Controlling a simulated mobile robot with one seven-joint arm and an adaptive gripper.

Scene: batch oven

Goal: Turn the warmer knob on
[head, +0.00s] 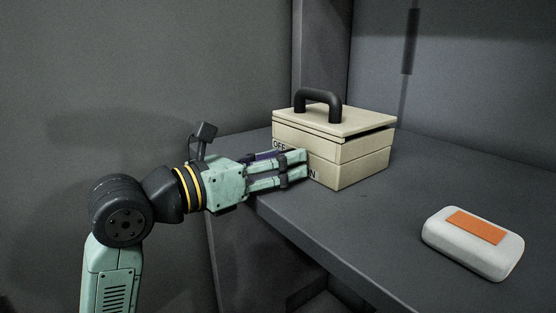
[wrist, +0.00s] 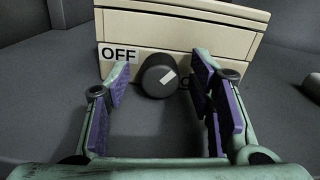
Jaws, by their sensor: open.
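The warmer (head: 350,160) is a beige box with a lid and a black handle (head: 318,97), standing on a grey counter. Its front also shows in the wrist view (wrist: 180,38). The black round knob (wrist: 158,75) with a white pointer mark is on that front, with the mark slanting up to the right. An OFF label (wrist: 119,54) is at the knob's upper left. In the head view, part of an ON label shows and the knob is hidden by my gripper (head: 300,163). My gripper is open, its purple-padded fingers on either side of the knob (wrist: 160,90), with gaps visible.
A white rounded block with an orange top patch (head: 477,228) lies on the counter (head: 350,232) to the right. The counter's front edge runs below my gripper. The counter between warmer and block is clear.

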